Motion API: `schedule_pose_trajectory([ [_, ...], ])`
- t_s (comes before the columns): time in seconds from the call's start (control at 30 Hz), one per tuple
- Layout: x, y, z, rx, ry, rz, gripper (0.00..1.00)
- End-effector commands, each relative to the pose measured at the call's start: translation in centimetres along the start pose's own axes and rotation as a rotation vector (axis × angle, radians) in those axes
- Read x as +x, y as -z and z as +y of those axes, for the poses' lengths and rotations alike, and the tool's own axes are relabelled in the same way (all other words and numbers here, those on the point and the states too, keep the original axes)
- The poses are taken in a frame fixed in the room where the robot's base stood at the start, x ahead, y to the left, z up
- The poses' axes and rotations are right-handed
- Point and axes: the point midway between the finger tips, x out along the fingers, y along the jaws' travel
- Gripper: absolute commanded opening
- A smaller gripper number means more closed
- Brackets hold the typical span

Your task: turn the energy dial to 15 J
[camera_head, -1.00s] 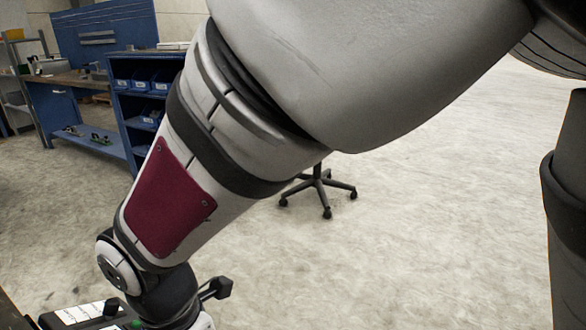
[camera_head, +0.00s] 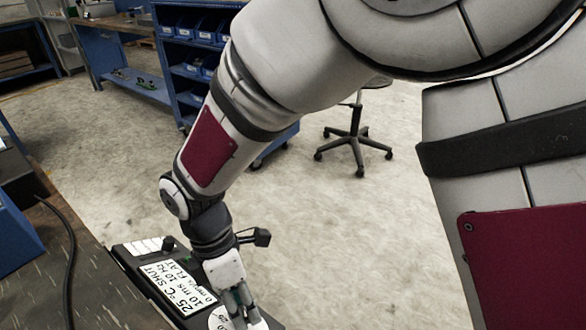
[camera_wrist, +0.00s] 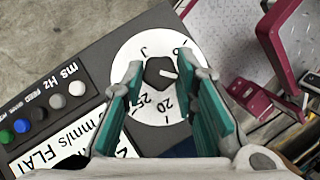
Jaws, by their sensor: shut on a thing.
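The energy dial has a round white face (camera_wrist: 123,62) on a dark control panel (camera_wrist: 100,40), marked J, 20 and 25 in the wrist view. A black knob (camera_wrist: 157,78) sits at its centre with a white pointer line aimed right, towards the side by the right finger. The marks there are partly hidden. My gripper (camera_wrist: 159,64) has its teal fingers on either side of the knob and is shut on it. In the head view my gripper (camera_head: 243,312) is at the panel (camera_head: 150,285), covering part of the white dial face (camera_head: 216,318).
A row of coloured buttons (camera_wrist: 40,113) and a white label (camera_wrist: 80,150) lie left of the dial. A cable (camera_head: 70,250) crosses the bench (camera_head: 100,300) at left. A blue shelf unit (camera_head: 185,60) and a chair (camera_head: 355,140) stand beyond on open floor.

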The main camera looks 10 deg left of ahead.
Motion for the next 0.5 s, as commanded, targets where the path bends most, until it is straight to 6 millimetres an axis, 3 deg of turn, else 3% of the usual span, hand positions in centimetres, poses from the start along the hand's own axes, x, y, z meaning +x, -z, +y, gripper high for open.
schedule_pose_trajectory([
  [0.5,-0.01,-0.06,0.3,0.258,0.18,0.0,0.0],
])
